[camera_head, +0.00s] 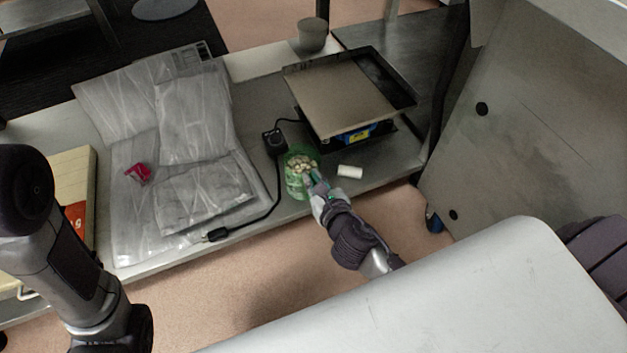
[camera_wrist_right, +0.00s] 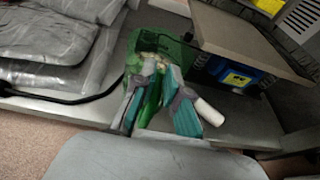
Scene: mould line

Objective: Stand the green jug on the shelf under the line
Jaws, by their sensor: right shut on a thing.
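The green jug (camera_head: 297,183) is see-through and holds several pale, rounded pieces. It appears upright at the front edge of the metal shelf (camera_head: 375,172); I cannot tell whether its base touches the shelf. My right gripper (camera_head: 316,184) reaches in from the lower right and is shut on the jug. In the right wrist view, the jug (camera_wrist_right: 160,48) is beyond the fingers, and a green part of it, seemingly the handle, lies between the teal finger pads (camera_wrist_right: 153,100). My left arm shows at the left, but its gripper is out of sight.
A white cylinder (camera_head: 350,172) lies just right of the jug. A scale with a flat plate (camera_head: 340,95) stands behind it. A black adapter and cable (camera_head: 274,142) and grey plastic bags (camera_head: 190,160) lie to the left. A grey cup (camera_head: 312,35) stands at the back.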

